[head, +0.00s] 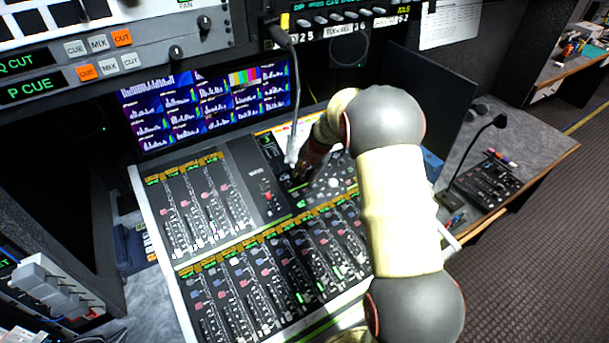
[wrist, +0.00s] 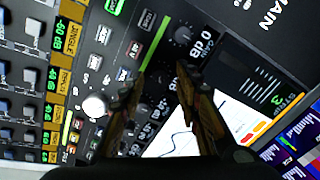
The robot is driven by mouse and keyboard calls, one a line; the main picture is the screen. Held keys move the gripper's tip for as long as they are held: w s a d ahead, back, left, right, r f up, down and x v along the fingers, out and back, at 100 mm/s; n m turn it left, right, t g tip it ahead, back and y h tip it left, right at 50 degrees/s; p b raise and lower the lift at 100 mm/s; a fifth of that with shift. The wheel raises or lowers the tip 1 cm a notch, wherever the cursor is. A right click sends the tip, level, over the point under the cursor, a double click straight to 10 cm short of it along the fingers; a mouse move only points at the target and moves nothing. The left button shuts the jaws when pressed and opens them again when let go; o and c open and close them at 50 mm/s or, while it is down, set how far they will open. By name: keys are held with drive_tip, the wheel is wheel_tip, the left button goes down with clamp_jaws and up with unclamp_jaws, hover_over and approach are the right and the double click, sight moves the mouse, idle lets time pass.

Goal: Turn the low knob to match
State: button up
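The mixing console (head: 250,172) fills the middle of the head view. My gripper (head: 304,172) is low over its upper right control section, partly hidden by my arm. In the wrist view my gripper (wrist: 158,78) is open, with a finger on each side and no object visibly held. A black knob (wrist: 183,35) marked GAIN sits just beyond the fingertips, beside a 0 dB reading. More small dark knobs (wrist: 158,106) show between the fingers, partly hidden. I cannot read a "low" label or tell which knob it names. Contact with the panel cannot be told.
A white knob (wrist: 95,105) stands left of the fingers. A white curve display (wrist: 200,130) lies behind the right finger. A gooseneck microphone (head: 294,110) hangs close to my gripper. Several faders (head: 240,290) fill the console's front. A monitor (head: 205,105) stands behind.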

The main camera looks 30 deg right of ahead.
drive_tip(key=v, duration=1.1)
drive_tip(key=shift+r, duration=0.15)
drive_tip(key=s+a+f+n+g, duration=0.2)
drive_tip(key=s+f, duration=0.1)
drive_tip(key=s, duration=0.2)
drive_tip(key=s+a+r+n+t, duration=0.1)
drive_tip(key=s+a+r+n, duration=0.2)
drive_tip(key=s+a+r, duration=0.3)
drive_tip(key=s+a+r+n+t, duration=0.1)
drive_tip(key=s+a+r+n, duration=0.2)
drive_tip(key=s, duration=1)
drive_tip(key=s+a+r+n+t, duration=0.1)
drive_tip(key=s+a+r+n, duration=0.2)
drive_tip(key=s+a+r, duration=0.6)
drive_tip(key=shift+s+n, duration=0.3)
drive_tip(key=shift+r, duration=0.1)
idle(1.2)
